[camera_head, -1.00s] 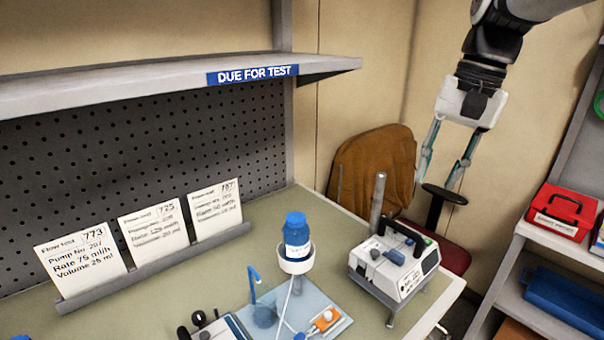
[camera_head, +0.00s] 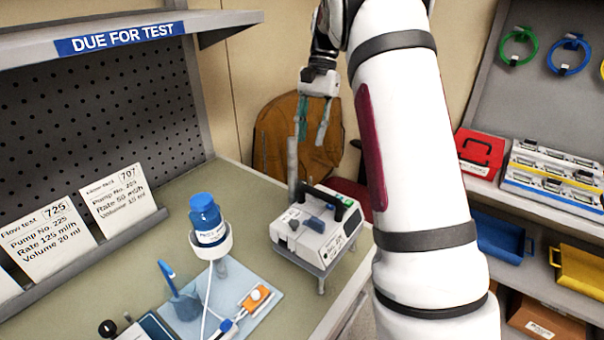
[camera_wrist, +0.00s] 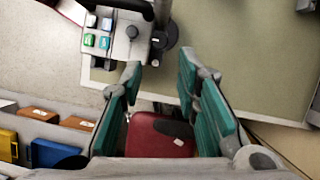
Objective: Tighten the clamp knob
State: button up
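A white pump (camera_head: 318,243) with a black carry handle stands on a small grey stand near the bench's right end, beside an upright grey pole (camera_head: 293,168). In the wrist view the pump (camera_wrist: 118,52) is at the top, with coloured buttons and a dark round knob (camera_wrist: 132,32). A second dark round part (camera_wrist: 160,40) sits by the pole; I cannot tell which of these is the clamp knob. My gripper (camera_head: 314,138) hangs above and behind the pump, fingers pointing down. In the wrist view its teal fingers (camera_wrist: 160,75) are apart, with nothing between them.
A blue-capped bottle (camera_head: 207,220) in a white holder stands left of the pump. A brown chair back (camera_head: 272,140) is behind the bench. Shelves at right hold a red case (camera_head: 480,152), a blue bin (camera_head: 500,240) and a yellow bin (camera_head: 580,270).

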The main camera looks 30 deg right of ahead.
aim_at(302, 181)
jog(key=p+x, duration=0.2)
jog(key=x, duration=0.8)
jog(key=shift+f, duration=0.25)
jog(key=shift+c, duration=0.6)
grip_shut()
